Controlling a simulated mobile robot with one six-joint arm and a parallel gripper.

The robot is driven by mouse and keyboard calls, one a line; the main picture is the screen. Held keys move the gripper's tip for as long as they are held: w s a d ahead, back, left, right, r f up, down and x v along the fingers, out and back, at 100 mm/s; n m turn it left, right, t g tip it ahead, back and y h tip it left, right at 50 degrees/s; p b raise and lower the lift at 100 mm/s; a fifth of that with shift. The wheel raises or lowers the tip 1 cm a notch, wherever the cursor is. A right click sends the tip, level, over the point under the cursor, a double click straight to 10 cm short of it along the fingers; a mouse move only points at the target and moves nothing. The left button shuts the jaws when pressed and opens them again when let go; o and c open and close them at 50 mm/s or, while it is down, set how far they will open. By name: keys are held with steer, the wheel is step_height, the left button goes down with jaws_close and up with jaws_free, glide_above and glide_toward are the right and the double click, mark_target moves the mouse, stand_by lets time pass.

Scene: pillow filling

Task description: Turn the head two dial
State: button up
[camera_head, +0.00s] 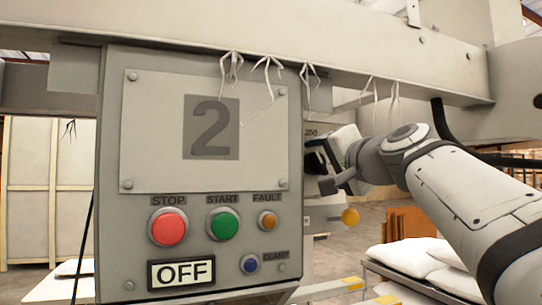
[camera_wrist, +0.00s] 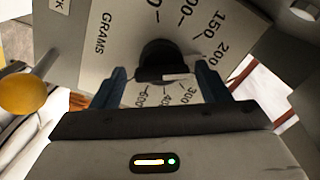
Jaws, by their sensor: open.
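The dial (camera_wrist: 158,58) is a dark round knob on a pale scale plate (camera_wrist: 105,55) marked GRAMS, with numbers around it, in the wrist view. My gripper (camera_wrist: 163,78) is open, with its two blue-black fingers on either side of the dial's lower part; I cannot tell whether they touch it. In the head view the head two panel (camera_head: 205,80) carries a large 2. My gripper (camera_head: 322,172) is at the right edge of this panel, partly hidden, and the dial's face is turned away there.
The panel has a red STOP button (camera_head: 168,227), a green START button (camera_head: 223,224), an amber FAULT light (camera_head: 267,220), a blue CLAMP light (camera_head: 250,264) and an OFF sign (camera_head: 181,273). A yellow knob (camera_wrist: 22,94) is left of the dial. White pillows (camera_head: 405,255) lie on a rack at right.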

steer(key=shift+w+a, duration=0.15)
steer(key=shift+a, duration=0.05)
steer(key=shift+c, duration=0.4)
steer(key=c, duration=0.9)
